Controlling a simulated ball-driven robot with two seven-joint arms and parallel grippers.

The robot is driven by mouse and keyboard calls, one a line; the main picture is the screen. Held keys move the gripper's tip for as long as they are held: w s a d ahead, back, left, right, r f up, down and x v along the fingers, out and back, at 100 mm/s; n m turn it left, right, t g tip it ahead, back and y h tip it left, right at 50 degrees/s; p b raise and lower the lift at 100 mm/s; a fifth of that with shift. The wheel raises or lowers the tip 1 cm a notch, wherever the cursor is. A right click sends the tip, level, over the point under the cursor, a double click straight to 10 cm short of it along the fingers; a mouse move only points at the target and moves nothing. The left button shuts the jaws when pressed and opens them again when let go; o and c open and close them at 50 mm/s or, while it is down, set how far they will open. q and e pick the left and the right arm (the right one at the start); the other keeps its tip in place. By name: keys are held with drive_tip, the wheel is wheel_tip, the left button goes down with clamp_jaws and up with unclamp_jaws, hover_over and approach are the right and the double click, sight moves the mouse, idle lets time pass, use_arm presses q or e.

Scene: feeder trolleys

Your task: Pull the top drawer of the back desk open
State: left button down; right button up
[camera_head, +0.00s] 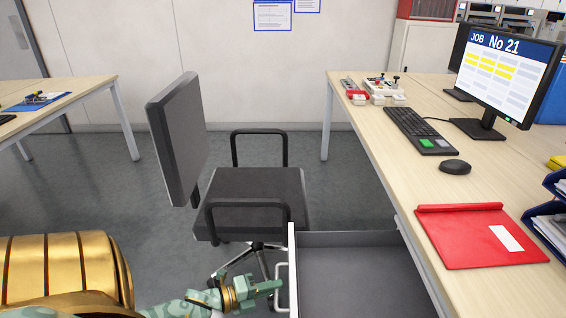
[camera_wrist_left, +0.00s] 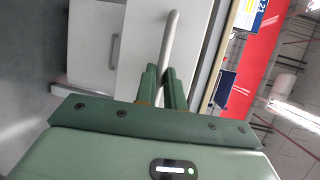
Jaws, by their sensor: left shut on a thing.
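The top drawer (camera_head: 350,268) stands pulled out from under the right-hand desk (camera_head: 420,205), its grey inside empty where it shows. My left gripper (camera_head: 275,287) is at the drawer's front, shut on the bar handle (camera_head: 283,290). In the left wrist view my left gripper's fingers (camera_wrist_left: 165,88) close around the pale handle (camera_wrist_left: 171,38). The lower edge of the picture cuts off part of the drawer. My right gripper is not in view.
An office chair (camera_head: 255,190) stands just beyond the drawer. Another desk (camera_head: 75,92) is at the left.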

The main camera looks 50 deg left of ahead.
use_arm(q)
drive_tip(key=shift+s, duration=0.1)
drive_tip(key=c, duration=1.5)
unclamp_jaws()
